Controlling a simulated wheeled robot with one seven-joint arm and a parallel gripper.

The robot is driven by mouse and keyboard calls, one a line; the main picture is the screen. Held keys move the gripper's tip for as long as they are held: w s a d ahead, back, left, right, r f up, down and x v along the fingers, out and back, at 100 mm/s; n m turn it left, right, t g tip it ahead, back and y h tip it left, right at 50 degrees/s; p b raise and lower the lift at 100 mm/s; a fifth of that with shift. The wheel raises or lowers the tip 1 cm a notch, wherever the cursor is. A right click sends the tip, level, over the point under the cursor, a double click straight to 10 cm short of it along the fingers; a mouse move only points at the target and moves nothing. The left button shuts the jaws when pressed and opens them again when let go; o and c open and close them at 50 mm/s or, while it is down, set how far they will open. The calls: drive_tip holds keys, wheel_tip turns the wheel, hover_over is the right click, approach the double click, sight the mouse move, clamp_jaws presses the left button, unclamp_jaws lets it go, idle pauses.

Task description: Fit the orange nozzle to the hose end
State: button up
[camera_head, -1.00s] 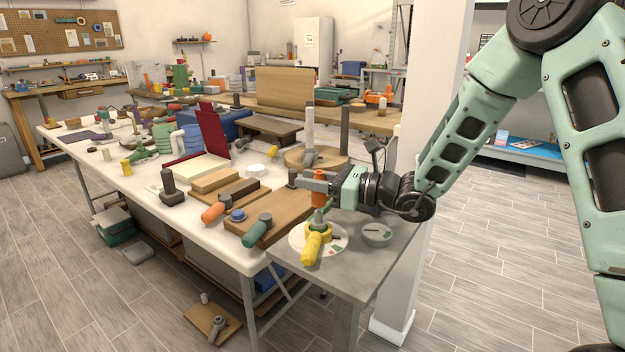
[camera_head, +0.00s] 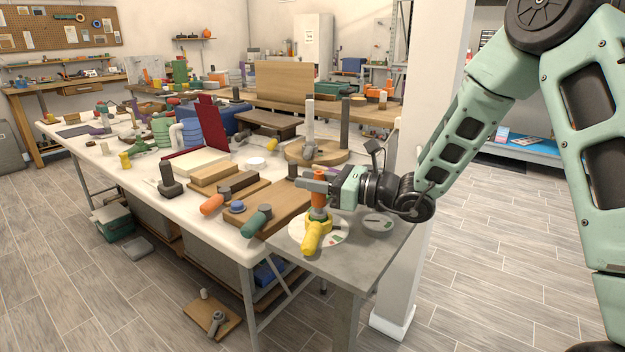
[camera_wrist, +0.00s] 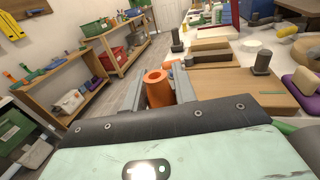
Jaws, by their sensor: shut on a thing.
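My gripper (camera_head: 318,186) is shut on the orange nozzle (camera_head: 318,200), which stands upright between the fingers. In the wrist view, the nozzle (camera_wrist: 158,90) shows its open round top between the two fingers (camera_wrist: 160,84). Directly below the nozzle is the yellow holder (camera_head: 312,236), with a thick handle pointing toward the camera, on a white round plate (camera_head: 296,234). The nozzle's lower end is down at the holder's collar, where the hose end is mostly hidden. I cannot tell how far the nozzle is over it.
The plate is on a grey side table (camera_head: 352,262), which also bears a grey disc (camera_head: 378,222). Left of it, the white workbench (camera_head: 150,185) is crowded with wooden boards, an orange-handled tool (camera_head: 212,204) and a green-handled tool (camera_head: 257,222). A white pillar (camera_head: 425,170) stands behind my arm.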

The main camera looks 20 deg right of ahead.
drive_tip(key=shift+f+b, duration=0.7)
drive_tip(key=shift+f, duration=0.25)
drive_tip(key=o, duration=1.1)
wheel_tip(320, 180, up, 10)
drive_tip(key=shift+r+p, duration=0.1)
drive_tip(key=shift+p, duration=0.75)
